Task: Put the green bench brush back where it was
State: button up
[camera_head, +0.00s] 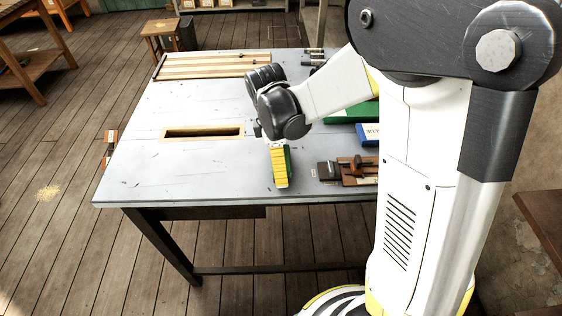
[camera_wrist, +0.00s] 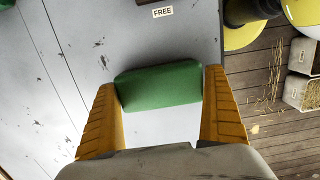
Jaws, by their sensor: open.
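The green bench brush (camera_wrist: 158,87) shows in the wrist view as a green block lying between my two yellow fingers. My gripper (camera_wrist: 160,80) is open, with one finger at each end of the green block. Any gap or contact there is too small to tell. In the head view, my gripper (camera_head: 280,183) points down at the grey bench's front part. A strip of green (camera_head: 288,160) shows beside the yellow finger; the rest of the brush is hidden behind it. Whether the brush rests on the bench top cannot be told.
The grey bench (camera_head: 150,165) has a wood-framed slot (camera_head: 203,133) at left and a slatted board (camera_head: 210,67) at back. A brown wooden tool block (camera_head: 345,172), a blue box (camera_head: 367,134) and a green box (camera_head: 345,115) are at right. A "FREE" label (camera_wrist: 162,12) lies ahead.

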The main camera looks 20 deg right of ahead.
jog(key=r+p, duration=0.1)
jog(key=r, duration=0.3)
jog(key=a+r+p, duration=0.1)
jog(key=r+p, duration=0.1)
jog(key=r, duration=0.1)
jog(key=r+p, duration=0.1)
jog(key=r, duration=0.3)
jog(key=shift+w+a+r, duration=0.15)
jog(key=shift+w+r, duration=0.05)
jog(key=shift+r, duration=0.15)
jog(key=s+r+m+t, duration=0.3)
jog(key=s+m, duration=0.3)
jog(key=m, duration=0.1)
jog(key=s+d+r+m+t+y, duration=0.1)
jog(key=s+r+m+t, duration=0.3)
jog(key=s+m, duration=0.3)
jog(key=shift+d+t, duration=0.2)
jog(key=shift+t, duration=0.1)
